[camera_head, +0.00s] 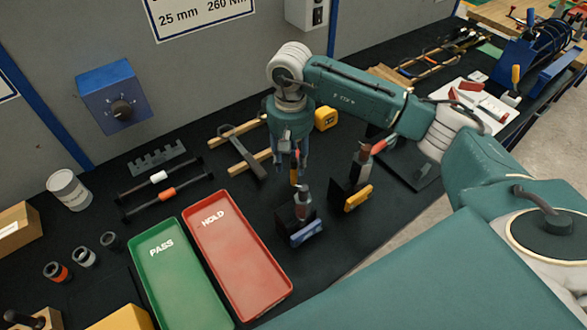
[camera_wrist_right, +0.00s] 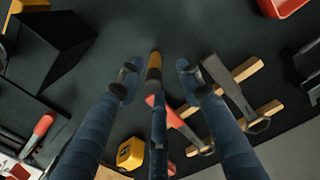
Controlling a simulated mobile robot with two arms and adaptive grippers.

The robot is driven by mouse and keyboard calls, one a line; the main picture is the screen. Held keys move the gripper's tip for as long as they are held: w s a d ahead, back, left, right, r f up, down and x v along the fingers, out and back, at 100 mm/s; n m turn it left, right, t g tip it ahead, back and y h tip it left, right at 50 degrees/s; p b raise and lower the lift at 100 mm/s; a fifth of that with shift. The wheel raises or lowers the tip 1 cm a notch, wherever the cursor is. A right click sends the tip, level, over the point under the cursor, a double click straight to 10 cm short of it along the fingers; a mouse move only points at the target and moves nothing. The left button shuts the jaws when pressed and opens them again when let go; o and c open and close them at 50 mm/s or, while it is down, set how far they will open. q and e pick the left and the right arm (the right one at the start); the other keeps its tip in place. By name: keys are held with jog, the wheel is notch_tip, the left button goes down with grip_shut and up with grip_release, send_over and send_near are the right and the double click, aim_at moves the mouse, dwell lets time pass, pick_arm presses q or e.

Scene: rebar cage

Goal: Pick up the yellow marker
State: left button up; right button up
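My right gripper (camera_head: 294,173) points down over the dark bench, behind a black block with a blue front piece (camera_head: 307,232). A small yellow piece with a dark end, apparently the yellow marker (camera_wrist_right: 154,68), shows between its fingertips in the wrist view; it also shows at the fingertips in the head view (camera_head: 294,178). The gripper's outer fingers (camera_wrist_right: 158,74) stand apart on either side of it, and the middle finger lines up with it. I cannot tell whether the fingers touch it. Its lower part is hard to make out. My left gripper is not in view.
A second black block with a yellow front piece (camera_head: 358,197) stands to the right. The red HOLD tray (camera_head: 278,300) and green PASS tray (camera_head: 140,262) lie to the left. Wooden bars (camera_head: 240,131), a dark tool and a yellow box (camera_head: 325,118) lie behind the gripper.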

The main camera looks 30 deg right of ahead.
aim_at(294, 176)
jog(key=shift+s+f+p, duration=0.15)
jog(key=shift+f+p, duration=0.25)
jog(key=shift+f, duration=0.15)
jog(key=f, duration=0.1)
jog(key=f+p, duration=0.1)
jog(key=f, duration=0.1)
jog(key=f+p, duration=0.1)
jog(key=shift+s+d+f, duration=0.15)
jog(key=shift+s, duration=0.15)
jog(key=shift+f, duration=0.25)
grip_shut()
